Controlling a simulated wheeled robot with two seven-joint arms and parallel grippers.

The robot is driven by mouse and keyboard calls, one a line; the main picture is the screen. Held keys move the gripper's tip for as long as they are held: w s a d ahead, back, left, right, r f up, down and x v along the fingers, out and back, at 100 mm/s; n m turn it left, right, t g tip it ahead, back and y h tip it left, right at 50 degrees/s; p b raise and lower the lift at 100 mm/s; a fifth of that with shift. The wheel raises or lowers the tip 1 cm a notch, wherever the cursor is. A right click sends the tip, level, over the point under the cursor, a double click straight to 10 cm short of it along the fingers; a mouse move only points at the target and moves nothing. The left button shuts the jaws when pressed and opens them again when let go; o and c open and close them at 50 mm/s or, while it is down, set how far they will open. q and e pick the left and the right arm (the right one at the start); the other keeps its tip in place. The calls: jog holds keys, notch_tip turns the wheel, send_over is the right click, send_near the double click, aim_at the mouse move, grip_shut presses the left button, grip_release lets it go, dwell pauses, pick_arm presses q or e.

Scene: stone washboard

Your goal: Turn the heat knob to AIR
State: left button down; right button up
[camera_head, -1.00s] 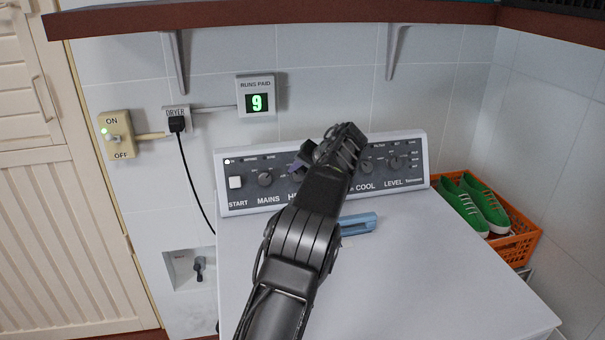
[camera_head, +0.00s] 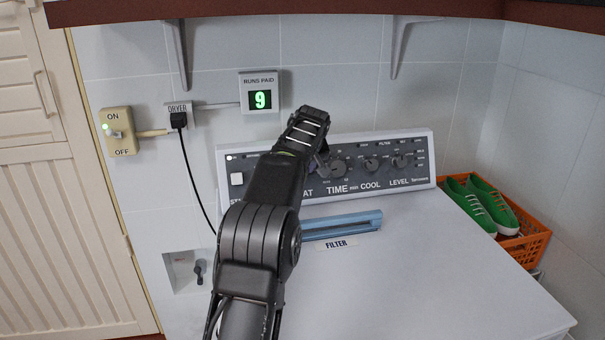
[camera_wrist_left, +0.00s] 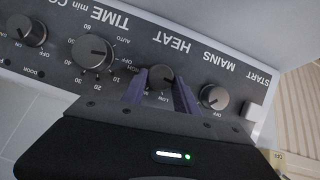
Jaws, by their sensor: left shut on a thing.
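The gripper is shut on the knob, with one finger on each side. In the head view, my left gripper (camera_head: 319,167) is at the panel, and its wrist and arm hide the heat knob. Small marks including LOW show by the knob; I cannot read AIR or make out the pointer's setting. My right gripper is not in view.
The time knob (camera_wrist_left: 92,50) and mains knob (camera_wrist_left: 214,97) flank the heat knob closely. The start button (camera_head: 237,179) is at the panel's left end. A blue filter handle (camera_head: 342,225) lies in the dryer top (camera_head: 430,270), which is otherwise clear. An orange basket (camera_head: 527,246) holds green shoes.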

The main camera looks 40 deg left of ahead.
pick_arm(q)
jog(key=shift+f+n, duration=0.15)
jog(key=shift+n, duration=0.15)
jog(key=c, duration=0.9)
grip_release()
jog(key=shift+c, duration=0.2)
jog(key=b+v, duration=0.1)
jog(key=v, duration=0.7)
jog(key=shift+b, duration=0.4)
jog(key=shift+a, duration=0.1)
